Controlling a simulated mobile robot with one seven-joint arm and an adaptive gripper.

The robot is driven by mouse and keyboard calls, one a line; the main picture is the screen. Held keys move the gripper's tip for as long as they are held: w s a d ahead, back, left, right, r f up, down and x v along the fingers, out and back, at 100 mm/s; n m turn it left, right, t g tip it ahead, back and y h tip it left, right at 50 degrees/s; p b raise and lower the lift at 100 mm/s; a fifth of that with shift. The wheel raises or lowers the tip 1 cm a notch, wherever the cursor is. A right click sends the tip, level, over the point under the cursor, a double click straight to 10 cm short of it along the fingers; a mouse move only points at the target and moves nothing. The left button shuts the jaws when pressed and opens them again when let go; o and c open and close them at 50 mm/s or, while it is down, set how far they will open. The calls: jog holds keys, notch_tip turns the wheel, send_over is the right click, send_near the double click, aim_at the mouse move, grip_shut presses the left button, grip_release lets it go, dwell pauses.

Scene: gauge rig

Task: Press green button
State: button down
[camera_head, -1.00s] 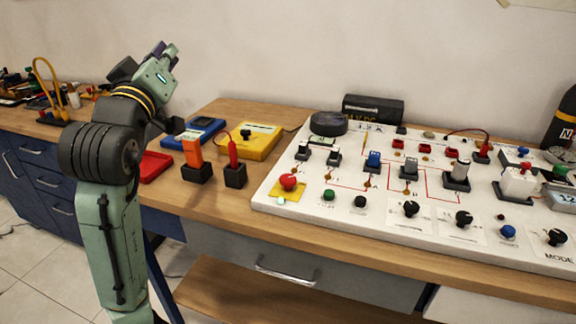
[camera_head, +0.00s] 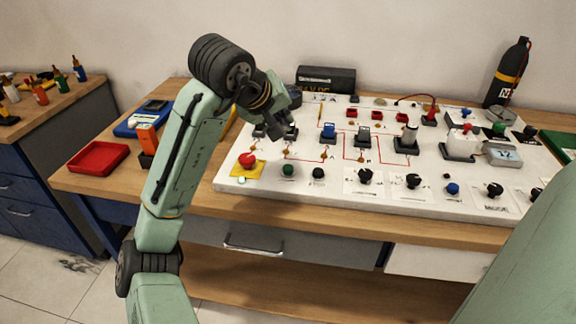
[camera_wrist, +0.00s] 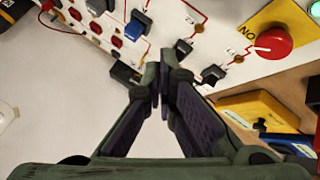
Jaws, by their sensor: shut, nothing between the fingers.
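A dark green round button (camera_head: 288,170) sits near the front edge of the white panel (camera_head: 225,181), between a red mushroom button (camera_head: 247,159) and a black button (camera_head: 318,173). My gripper (camera_head: 287,131) is over the panel's left part, behind the green button and apart from it. In the wrist view its fingers (camera_wrist: 165,72) are together and empty. The red button (camera_wrist: 273,43) on its yellow plate is at the upper right of that view.
Switches and plugs, including a blue one (camera_head: 328,131), stand up close to my gripper. Black knobs (camera_head: 413,181) line the panel's front. A red tray (camera_head: 97,157) and an orange block (camera_head: 146,139) are on the table at left. A black bottle (camera_head: 507,72) stands at the back right.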

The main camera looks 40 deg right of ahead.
jog(key=shift+f, duration=0.15)
jog(key=b, duration=0.7)
send_over(285, 166)
notch_tip(285, 166, down, 8)
jog(key=shift+a+r, duration=0.1)
jog(key=shift+r, duration=0.05)
jog(key=shift+f, duration=0.4)
dwell(0.6)
jog(key=shift+f, duration=0.4)
jog(key=shift+f+b, duration=0.3)
jog(key=shift+f, duration=0.25)
dwell(0.5)
jog(key=shift+r, duration=0.1)
jog(key=shift+r+p, duration=0.9)
jog(key=shift+p, duration=0.15)
